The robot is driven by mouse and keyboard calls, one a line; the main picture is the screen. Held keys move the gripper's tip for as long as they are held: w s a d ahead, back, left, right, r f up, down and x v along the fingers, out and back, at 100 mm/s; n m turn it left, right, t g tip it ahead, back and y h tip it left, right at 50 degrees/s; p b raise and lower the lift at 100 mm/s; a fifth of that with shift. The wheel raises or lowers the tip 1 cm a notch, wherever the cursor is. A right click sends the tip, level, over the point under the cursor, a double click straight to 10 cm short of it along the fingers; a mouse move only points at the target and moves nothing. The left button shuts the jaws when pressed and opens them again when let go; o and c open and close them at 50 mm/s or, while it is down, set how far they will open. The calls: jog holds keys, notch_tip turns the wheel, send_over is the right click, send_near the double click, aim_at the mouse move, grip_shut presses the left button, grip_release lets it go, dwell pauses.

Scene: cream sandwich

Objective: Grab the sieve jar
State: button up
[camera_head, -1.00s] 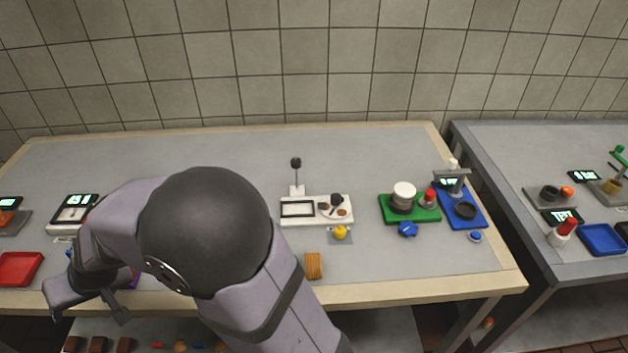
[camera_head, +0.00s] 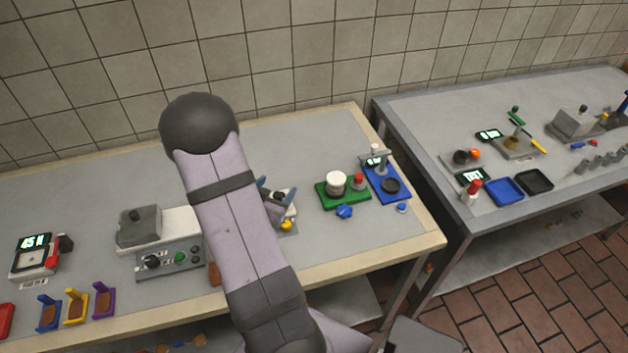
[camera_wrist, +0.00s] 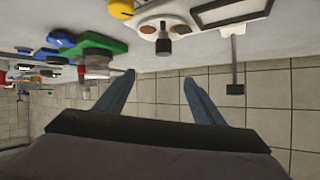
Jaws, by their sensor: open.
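A round jar-like container with a white top (camera_head: 336,181) stands upright on a green base (camera_head: 344,201); I take it for the sieve jar, but its label and mesh are not visible. In the wrist view, which looks upside down, it shows left of the fingers (camera_wrist: 97,66). My gripper (camera_head: 277,190) is open and empty, left of the green base and apart from the jar, over the white tray station. Its two blue fingers also show in the wrist view (camera_wrist: 158,78). My arm hides part of the white station.
A red-topped piece (camera_head: 358,181) stands right beside the jar. A blue knob-like piece (camera_head: 344,212) lies in front. A blue stand (camera_head: 388,190) is close on the right. A yellow item (camera_head: 286,225) sits below my gripper.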

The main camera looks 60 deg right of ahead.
aim_at(332, 186)
jog(key=s+d+g, duration=0.1)
jog(key=s, duration=0.3)
jog(key=s+d+f+g+h, duration=0.1)
jog(key=s+d, duration=0.1)
jog(key=s, duration=0.2)
jog(key=s+d+h, duration=0.1)
jog(key=s, duration=0.3)
jog(key=shift+d+f+m+g+b, duration=0.2)
jog(key=shift+d+m+g+b, duration=0.1)
jog(key=shift+d+g+b, duration=0.1)
jog(key=shift+p+x, duration=0.85)
jog(key=shift+x, duration=0.7)
jog(key=shift+p+x, duration=0.9)
jog(key=shift+x, duration=1.25)
jog(key=shift+w+a+f, duration=0.1)
jog(key=shift+w, duration=0.05)
jog(key=c, duration=1.2)
